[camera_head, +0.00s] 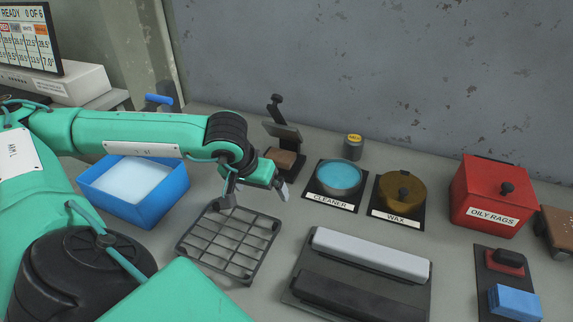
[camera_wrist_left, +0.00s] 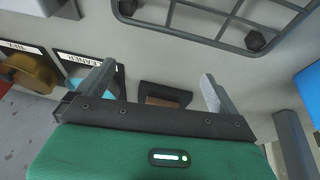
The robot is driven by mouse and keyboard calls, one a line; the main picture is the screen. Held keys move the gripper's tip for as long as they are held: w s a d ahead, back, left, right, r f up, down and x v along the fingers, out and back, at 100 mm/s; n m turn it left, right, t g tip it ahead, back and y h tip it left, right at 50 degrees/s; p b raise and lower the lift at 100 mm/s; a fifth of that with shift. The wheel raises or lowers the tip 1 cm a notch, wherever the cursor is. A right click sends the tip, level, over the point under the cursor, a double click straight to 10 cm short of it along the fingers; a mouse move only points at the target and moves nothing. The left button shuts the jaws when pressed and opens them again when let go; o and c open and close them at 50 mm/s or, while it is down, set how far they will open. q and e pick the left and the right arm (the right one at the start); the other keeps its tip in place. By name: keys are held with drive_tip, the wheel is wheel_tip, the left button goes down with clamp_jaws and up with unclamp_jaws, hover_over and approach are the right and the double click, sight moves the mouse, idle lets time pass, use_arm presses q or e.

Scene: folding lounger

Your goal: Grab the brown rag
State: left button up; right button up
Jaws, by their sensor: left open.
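No clearly recognisable brown rag shows. A brown flat-sided piece (camera_head: 283,159) sits at the base of a black upright stand (camera_head: 278,113), and I cannot tell whether it is cloth. It also shows in the left wrist view (camera_wrist_left: 163,101), set in a dark frame between the fingers. My left gripper (camera_head: 256,192) is open and empty, pointing down beside the stand and above the back edge of the wire rack (camera_head: 222,243). Its spread fingers show in the left wrist view (camera_wrist_left: 158,78). My right gripper is not in view.
A blue bin (camera_head: 172,196) stands left of the rack. The cleaner dish (camera_head: 338,178), wax pot (camera_head: 402,190) and red oily-rags box (camera_head: 490,195) line the back. A tray with two bars (camera_head: 366,258) lies in front. A brown item (camera_head: 557,229) is cut off at right.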

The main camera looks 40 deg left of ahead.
sight(276, 161)
use_arm(q)
drive_tip(key=a, duration=0.1)
drive_tip(key=w+a+y, duration=0.1)
drive_tip(key=a, duration=0.1)
drive_tip(key=shift+w+f, duration=0.1)
drive_tip(key=shift+f, duration=0.05)
drive_tip(key=w, duration=0.2)
drive_tip(key=w+a+p, duration=0.1)
drive_tip(key=w, duration=0.1)
drive_tip(key=w+a, duration=0.1)
drive_tip(key=w, duration=0.1)
drive_tip(key=shift+w, duration=0.15)
drive_tip(key=shift+w+a+p, duration=0.15)
drive_tip(key=shift+w+p, duration=0.2)
drive_tip(key=shift+w, duration=0.35)
drive_tip(key=w, duration=0.2)
drive_tip(key=shift+w+a+r+p, duration=0.2)
drive_tip(key=shift+w+a+p, duration=0.1)
drive_tip(key=shift+w+a, duration=0.1)
drive_tip(key=shift+x, duration=1.15)
drive_tip(key=shift+w+a+f, duration=0.2)
drive_tip(key=shift+w+f, duration=0.05)
drive_tip(key=shift+f, duration=0.2)
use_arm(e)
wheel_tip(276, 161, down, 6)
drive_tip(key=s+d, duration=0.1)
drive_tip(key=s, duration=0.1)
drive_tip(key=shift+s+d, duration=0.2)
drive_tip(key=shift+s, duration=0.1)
